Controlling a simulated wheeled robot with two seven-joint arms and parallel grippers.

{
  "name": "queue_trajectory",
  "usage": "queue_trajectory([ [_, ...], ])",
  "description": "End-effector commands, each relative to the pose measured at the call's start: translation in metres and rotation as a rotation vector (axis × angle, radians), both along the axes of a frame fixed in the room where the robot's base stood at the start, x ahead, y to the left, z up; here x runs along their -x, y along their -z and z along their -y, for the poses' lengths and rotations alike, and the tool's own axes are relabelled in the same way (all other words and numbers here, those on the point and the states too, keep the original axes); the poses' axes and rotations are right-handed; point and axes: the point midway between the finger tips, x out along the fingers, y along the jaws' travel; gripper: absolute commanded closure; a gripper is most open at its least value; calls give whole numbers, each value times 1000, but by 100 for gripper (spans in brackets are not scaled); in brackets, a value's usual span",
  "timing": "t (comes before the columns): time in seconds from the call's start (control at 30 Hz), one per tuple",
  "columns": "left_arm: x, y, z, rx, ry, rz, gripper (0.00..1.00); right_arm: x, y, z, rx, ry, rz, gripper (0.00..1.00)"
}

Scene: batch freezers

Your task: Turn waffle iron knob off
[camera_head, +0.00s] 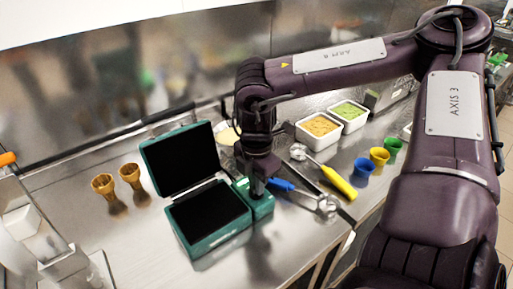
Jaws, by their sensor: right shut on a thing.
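The green waffle iron (208,243) stands on the steel counter with its lid (183,160) raised and its dark plates showing. A green control box (262,206) sits at its right side. My right gripper (257,188) points down onto the top of this box and is shut on the knob there. The knob itself is hidden by the gripper, so its setting cannot be seen. My left gripper is not in view.
Two waffle cones (103,186) stand left of the iron. Scoops with blue (281,185) and yellow (338,182) handles lie close to the right. Tubs of orange (318,126) and green (349,111) food and coloured cups (379,158) stand farther right.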

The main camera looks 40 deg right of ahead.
Motion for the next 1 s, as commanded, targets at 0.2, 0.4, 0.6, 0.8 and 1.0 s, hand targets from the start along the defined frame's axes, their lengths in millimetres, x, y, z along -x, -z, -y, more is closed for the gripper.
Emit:
queue_trajectory([
  [0.2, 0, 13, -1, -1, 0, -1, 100, -1, 2, 0, 3, -126, 4, 100],
  [0.4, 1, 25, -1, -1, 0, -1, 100, -1, 2, 0, 3, -303, 4, 100],
  [0.6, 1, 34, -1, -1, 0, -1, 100, -1, 1, 0, 2, -494, 4, 100],
  [0.8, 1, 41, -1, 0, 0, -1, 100, -1, 1, 0, 2, -684, 3, 100],
  [1.0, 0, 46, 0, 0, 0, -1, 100, -1, 1, 0, 0, -875, 2, 100],
])
